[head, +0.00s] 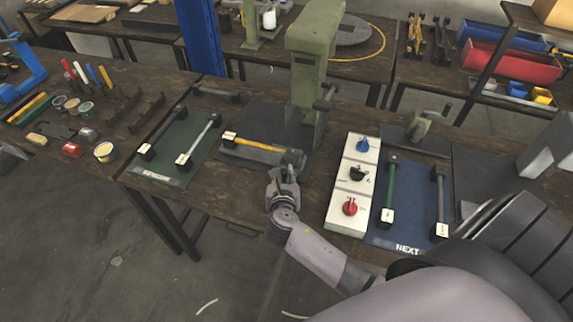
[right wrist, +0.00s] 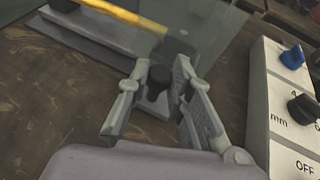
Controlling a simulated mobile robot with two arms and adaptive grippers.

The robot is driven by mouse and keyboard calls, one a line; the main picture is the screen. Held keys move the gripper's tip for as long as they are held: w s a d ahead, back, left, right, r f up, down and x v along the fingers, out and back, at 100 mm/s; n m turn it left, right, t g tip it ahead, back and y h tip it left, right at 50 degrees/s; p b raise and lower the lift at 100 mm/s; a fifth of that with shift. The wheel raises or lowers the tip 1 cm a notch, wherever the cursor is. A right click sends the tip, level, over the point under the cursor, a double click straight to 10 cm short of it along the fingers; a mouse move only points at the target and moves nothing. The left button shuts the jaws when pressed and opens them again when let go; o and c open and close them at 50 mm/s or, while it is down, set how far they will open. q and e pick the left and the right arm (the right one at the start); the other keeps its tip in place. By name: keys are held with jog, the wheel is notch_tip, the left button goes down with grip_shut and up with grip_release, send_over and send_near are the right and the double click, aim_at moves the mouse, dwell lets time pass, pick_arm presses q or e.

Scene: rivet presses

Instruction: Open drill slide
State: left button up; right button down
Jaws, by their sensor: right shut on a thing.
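The green drill press (head: 312,55) stands on the wooden bench near the middle of the head view. At its foot is a dark base plate (head: 240,155) with a yellow bar (head: 255,143) with dark and pale end pieces lying across it. My right gripper (head: 284,176) is at the front edge of this plate. In the right wrist view its fingers (right wrist: 155,95) are shut on a dark knob (right wrist: 158,80), on a pale block in front of the bar. The fingers partly hide the block. My left gripper is not in view.
A white control panel (head: 337,205) with blue, black and red knobs stands just right of my right gripper. A blue mat (head: 408,230) and a green mat (head: 165,165), both with bars, lie on either side. Wood at the front edge is bare.

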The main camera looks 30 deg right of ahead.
jog(key=c, duration=1.4)
grip_release()
jog(key=v, duration=1.2)
jog(key=shift+d, duration=0.1)
